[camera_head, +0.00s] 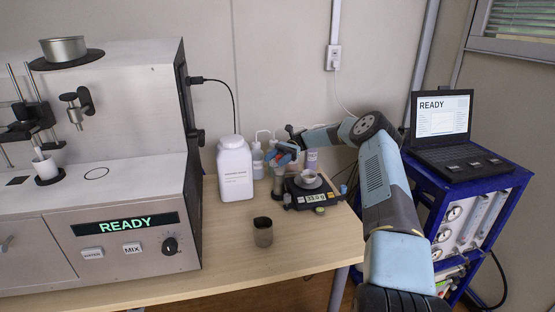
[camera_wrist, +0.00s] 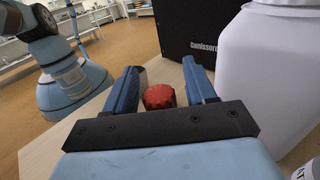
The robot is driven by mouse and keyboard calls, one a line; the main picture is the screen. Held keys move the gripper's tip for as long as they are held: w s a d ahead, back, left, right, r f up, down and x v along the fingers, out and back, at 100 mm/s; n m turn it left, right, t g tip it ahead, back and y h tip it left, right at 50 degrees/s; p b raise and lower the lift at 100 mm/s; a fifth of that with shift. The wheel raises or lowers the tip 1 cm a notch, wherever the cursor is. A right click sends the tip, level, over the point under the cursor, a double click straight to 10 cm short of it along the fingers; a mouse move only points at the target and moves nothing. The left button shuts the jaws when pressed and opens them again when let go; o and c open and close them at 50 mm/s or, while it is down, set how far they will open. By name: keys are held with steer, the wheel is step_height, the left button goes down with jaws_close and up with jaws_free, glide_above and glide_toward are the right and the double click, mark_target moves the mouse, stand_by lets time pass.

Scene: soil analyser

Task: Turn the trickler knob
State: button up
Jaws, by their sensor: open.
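The red ribbed trickler knob (camera_wrist: 160,97) shows in the wrist view between my gripper's two blue fingers. My gripper (camera_wrist: 160,72) is open, with a visible gap on each side of the knob; I cannot tell whether either finger touches it. In the head view my gripper (camera_head: 284,156) is beside the scale, at the upper part of the trickler (camera_head: 278,182). The knob is largely hidden there by the gripper. The scale (camera_head: 309,199) carries a small pale dish (camera_head: 311,180) and has a lit display.
A large white bottle (camera_head: 235,168) stands close left of my gripper and shows large in the wrist view (camera_wrist: 265,75). A dark cup (camera_head: 263,232) stands nearer the table front. Small bottles (camera_head: 258,162) stand behind. The analyser (camera_head: 125,225) fills the left; a laptop (camera_head: 445,125) sits right.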

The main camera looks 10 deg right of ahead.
step_height(320, 180, up, 3)
steer(key=shift+f, duration=0.2)
steer(key=s+r, duration=1)
steer(key=s, duration=0.4)
steer(key=shift+r, duration=0.15)
